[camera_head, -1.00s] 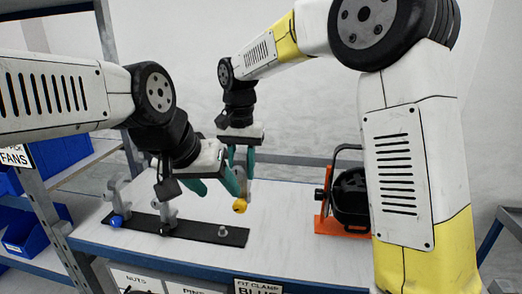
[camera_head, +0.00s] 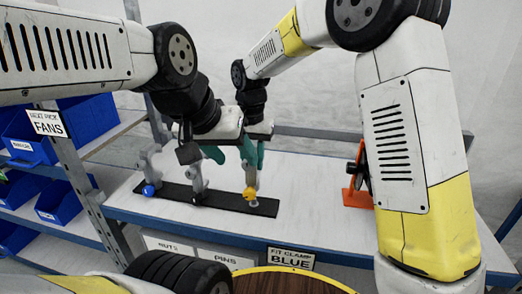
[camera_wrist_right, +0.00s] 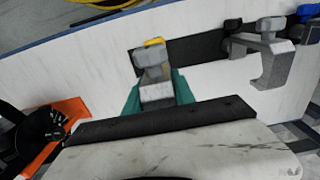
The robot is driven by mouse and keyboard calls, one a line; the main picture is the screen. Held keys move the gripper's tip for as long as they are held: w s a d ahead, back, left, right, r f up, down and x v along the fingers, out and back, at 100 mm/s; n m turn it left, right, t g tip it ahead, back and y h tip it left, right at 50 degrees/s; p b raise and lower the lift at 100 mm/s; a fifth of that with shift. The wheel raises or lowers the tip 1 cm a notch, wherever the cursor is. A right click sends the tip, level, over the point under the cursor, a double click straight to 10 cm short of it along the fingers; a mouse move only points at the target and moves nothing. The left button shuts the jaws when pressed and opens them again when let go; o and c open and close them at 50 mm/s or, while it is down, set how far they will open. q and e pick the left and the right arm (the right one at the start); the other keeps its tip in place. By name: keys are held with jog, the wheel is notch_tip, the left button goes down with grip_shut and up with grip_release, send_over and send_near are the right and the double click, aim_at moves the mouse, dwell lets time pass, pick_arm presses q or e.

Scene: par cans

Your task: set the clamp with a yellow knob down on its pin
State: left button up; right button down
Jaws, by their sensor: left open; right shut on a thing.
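The clamp with the yellow knob (camera_head: 249,193) is upright at the right end of the black bar (camera_head: 222,202). My right gripper (camera_head: 253,160) is shut on its upper part. In the right wrist view the grey clamp body (camera_wrist_right: 155,75) sits between the teal fingers, with the bar just beyond it. The clamp's foot overlaps the pin's place on the bar; I cannot tell whether it is seated or slightly above. My left gripper (camera_head: 229,153) is open and empty, above the bar and close beside the right one.
A blue-knobbed clamp (camera_head: 148,175) and another grey clamp (camera_head: 197,182) stand on the bar further left. An orange stand (camera_head: 355,196) is partly behind my right arm. Blue bins (camera_head: 62,203) fill the left shelf. The table front is clear.

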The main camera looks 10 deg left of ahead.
aim_at(253, 177)
jog(key=shift+f, duration=1.7)
jog(key=shift+f, duration=1.35)
jog(key=shift+c, duration=2)
grip_release()
jog(key=shift+r, duration=0.1)
jog(key=shift+r, duration=5.4)
